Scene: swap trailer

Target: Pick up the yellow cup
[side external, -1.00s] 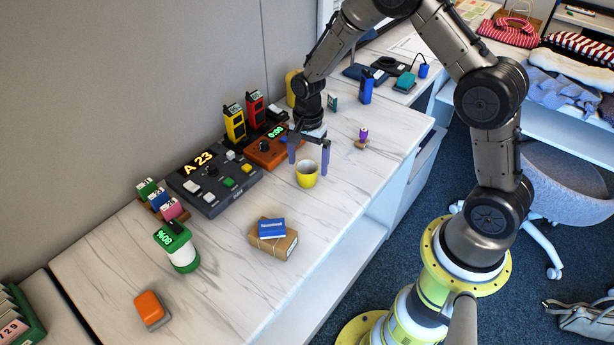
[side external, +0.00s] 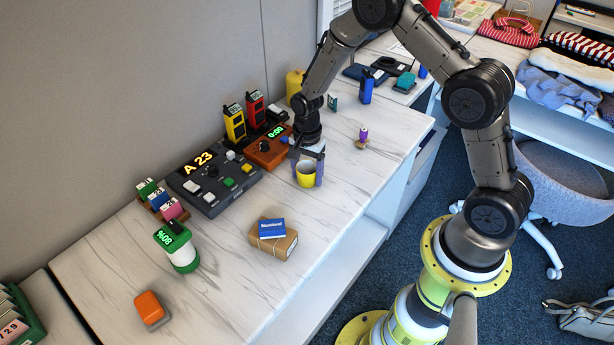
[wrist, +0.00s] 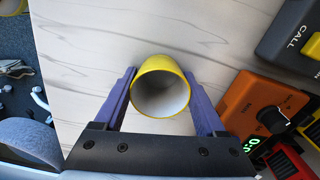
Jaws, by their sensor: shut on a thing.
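The yellow cup (side external: 306,180) stands upright on the white marbled counter (side external: 215,225), its open mouth facing up and its inside pale. My gripper (side external: 306,170) is lowered around it, with one purple finger on each side, shut on the cup. In the wrist view the cup (wrist: 161,88) sits between the two purple fingers of my gripper (wrist: 162,98), and its mouth looks empty. Its base seems to be on or very near the counter.
An orange box with a dial (side external: 268,152) and a dark control panel (side external: 215,183) stand close on the left. A small purple-topped item (side external: 363,136) is to the right. A blue book on a brown parcel (side external: 272,229) lies in front. Counter around the cup is mostly clear.

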